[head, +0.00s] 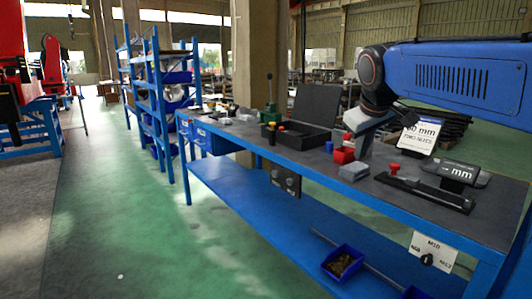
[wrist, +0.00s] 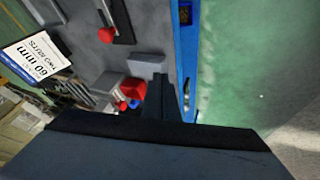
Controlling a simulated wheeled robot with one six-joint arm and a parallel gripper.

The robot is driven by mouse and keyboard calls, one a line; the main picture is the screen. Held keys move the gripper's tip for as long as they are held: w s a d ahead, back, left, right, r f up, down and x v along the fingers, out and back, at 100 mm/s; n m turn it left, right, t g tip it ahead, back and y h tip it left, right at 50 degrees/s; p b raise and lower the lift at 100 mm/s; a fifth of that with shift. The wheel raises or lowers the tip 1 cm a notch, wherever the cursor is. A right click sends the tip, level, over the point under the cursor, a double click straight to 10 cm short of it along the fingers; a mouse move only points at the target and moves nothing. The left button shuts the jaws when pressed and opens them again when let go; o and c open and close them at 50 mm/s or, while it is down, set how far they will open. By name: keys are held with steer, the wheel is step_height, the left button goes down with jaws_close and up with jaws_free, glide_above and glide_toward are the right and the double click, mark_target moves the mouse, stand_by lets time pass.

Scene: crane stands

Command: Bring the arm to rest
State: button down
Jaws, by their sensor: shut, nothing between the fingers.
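My blue arm comes in from the right in the head view, above the workbench (head: 240,140). My gripper (head: 363,150) hangs below the wrist over the bench, beside a red block (head: 343,156) and a grey block (head: 353,172). In the wrist view the fingers of my gripper (wrist: 158,82) are a dark narrow shape, closed together and empty. The red block (wrist: 132,89) and the grey block (wrist: 146,67) show close to the fingertips there. Whether the fingers touch anything is hard to tell.
A white 60 mm card (head: 418,134) stands behind the gripper. A black rail with a red knob (head: 394,169) lies to the right. An open black case (head: 313,108) is on the left. Blue shelves (head: 160,100) stand beyond. The green floor (head: 120,220) in front is open.

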steer(key=s+d+f+m+g+y, duration=0.1)
steer(key=s+f+m, duration=0.3)
steer(key=s+f, duration=2.1)
steer(key=s+d, duration=0.1)
steer(key=s, duration=0.1)
steer(key=shift+s+f, duration=0.2)
steer(key=shift+s, duration=0.2)
stand_by(0.4)
